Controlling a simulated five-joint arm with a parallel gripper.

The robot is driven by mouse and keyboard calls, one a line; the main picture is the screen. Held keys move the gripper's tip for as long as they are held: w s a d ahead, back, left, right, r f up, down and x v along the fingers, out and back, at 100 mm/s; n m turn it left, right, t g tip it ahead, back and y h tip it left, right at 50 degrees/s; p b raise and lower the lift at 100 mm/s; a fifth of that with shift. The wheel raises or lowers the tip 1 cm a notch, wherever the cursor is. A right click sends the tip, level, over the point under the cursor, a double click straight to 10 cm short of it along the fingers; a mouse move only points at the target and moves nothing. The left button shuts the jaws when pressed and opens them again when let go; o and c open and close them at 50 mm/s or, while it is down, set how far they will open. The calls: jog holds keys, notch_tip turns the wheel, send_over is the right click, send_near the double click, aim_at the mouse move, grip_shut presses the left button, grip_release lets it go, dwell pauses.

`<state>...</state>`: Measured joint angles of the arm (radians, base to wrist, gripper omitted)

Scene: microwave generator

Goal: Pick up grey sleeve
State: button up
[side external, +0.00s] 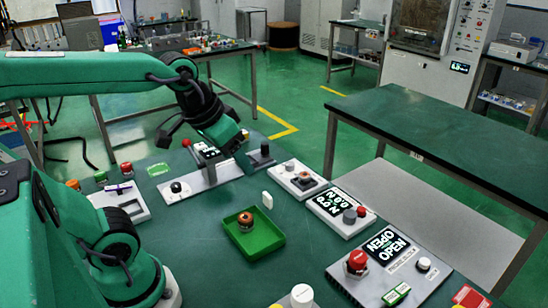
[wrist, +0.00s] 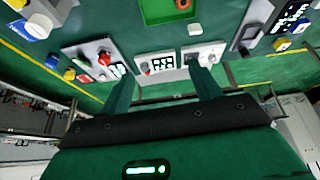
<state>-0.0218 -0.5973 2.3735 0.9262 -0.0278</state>
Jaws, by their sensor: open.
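I cannot pick out the grey sleeve for certain. A small grey cylinder (side external: 349,216) stands on a white panel beside a red knob in the side external view and is one candidate. My gripper (side external: 240,152) is at the end of the green arm, pointing down over the far part of the bench near a long white panel. In the wrist view my gripper (wrist: 163,84) shows two green fingers spread apart, with no object held between them. White panels with displays and knobs lie beyond the fingertips.
A green tray (side external: 265,241) holding an orange-and-dark ring part sits mid-bench. A white block (side external: 267,200) stands behind it. A control panel (side external: 384,262) reading OPEN, with a red knob, is at front right. A white box with buttons (side external: 121,200) is at left.

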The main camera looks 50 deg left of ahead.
jog(key=w+a+n+g, duration=0.1)
jog(key=w+a, duration=0.1)
jog(key=w, duration=0.6)
jog(key=n+g, duration=0.4)
send_near(305, 175)
jog(key=shift+s+d+f, duration=0.1)
jog(key=shift+s+f, duration=0.05)
jog(key=shift+s, duration=0.1)
jog(key=shift+w+f, duration=0.2)
jog(key=shift+f, duration=1.5)
jog(key=shift+w+a+f, duration=0.1)
jog(key=shift+f, duration=1.2)
jog(key=shift+a+f, duration=0.1)
jog(key=shift+f, duration=1.15)
